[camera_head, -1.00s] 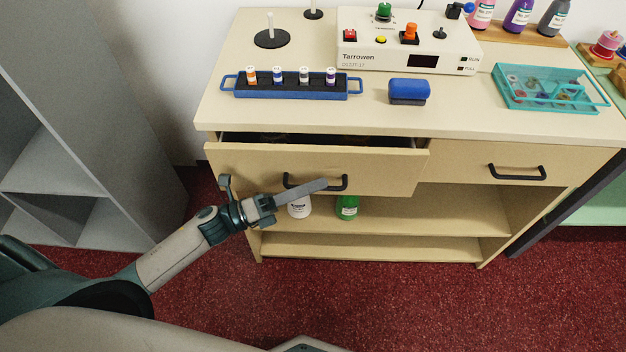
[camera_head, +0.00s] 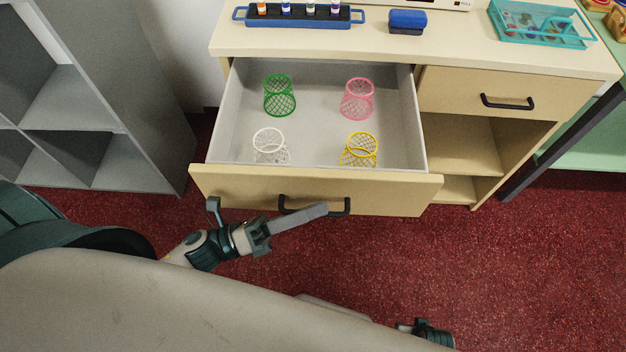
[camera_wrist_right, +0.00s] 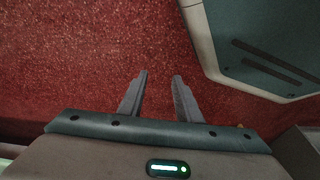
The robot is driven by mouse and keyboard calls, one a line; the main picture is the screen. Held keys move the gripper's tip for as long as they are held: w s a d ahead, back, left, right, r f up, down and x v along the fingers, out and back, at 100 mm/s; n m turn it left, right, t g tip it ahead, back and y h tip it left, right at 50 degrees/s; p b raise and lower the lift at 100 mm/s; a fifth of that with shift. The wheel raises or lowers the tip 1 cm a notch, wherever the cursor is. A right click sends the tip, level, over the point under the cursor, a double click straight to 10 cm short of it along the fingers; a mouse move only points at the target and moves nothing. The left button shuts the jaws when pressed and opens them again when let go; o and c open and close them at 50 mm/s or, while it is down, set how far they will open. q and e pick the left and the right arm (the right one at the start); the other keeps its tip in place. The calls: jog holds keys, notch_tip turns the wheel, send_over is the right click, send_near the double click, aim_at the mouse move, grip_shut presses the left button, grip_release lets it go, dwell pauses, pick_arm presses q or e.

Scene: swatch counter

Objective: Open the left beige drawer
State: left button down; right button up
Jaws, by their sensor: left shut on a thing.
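The left beige drawer (camera_head: 230,187) is pulled far out of the counter in the head view, its grey inside showing. My left gripper (camera_head: 305,213) is at the black bar handle (camera_head: 340,207) on the drawer's front and is shut on it; the fingers cover part of the handle. In the drawer stand a green mesh cup (camera_head: 279,97), a pink mesh cup (camera_head: 357,100), a white mesh cup (camera_head: 270,148) and a yellow mesh cup (camera_head: 360,150). My right gripper (camera_wrist_right: 160,78) is open and empty over the red floor in the right wrist view.
The right drawer (camera_head: 450,92) is shut, with open shelves below it. A blue tray of small bottles (camera_head: 300,18), a blue block (camera_head: 407,22) and a teal basket (camera_head: 540,24) are on the counter top. Grey shelving (camera_head: 100,110) stands at the left. Red floor lies in front.

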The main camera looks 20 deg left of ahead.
pick_arm(q)
jog(key=s, duration=0.1)
jog(key=s+d, duration=0.1)
jog(key=s, duration=0.1)
jog(key=shift+s, duration=0.25)
pick_arm(e)
jog(key=shift+s+f, duration=0.2)
jog(key=shift+f, duration=0.05)
jog(key=shift+s, duration=0.25)
pick_arm(q)
jog(key=c, duration=2.1)
grip_release()
pick_arm(e)
jog(key=shift+s, duration=0.15)
jog(key=shift+w+r, duration=0.1)
jog(key=shift+w, duration=0.1)
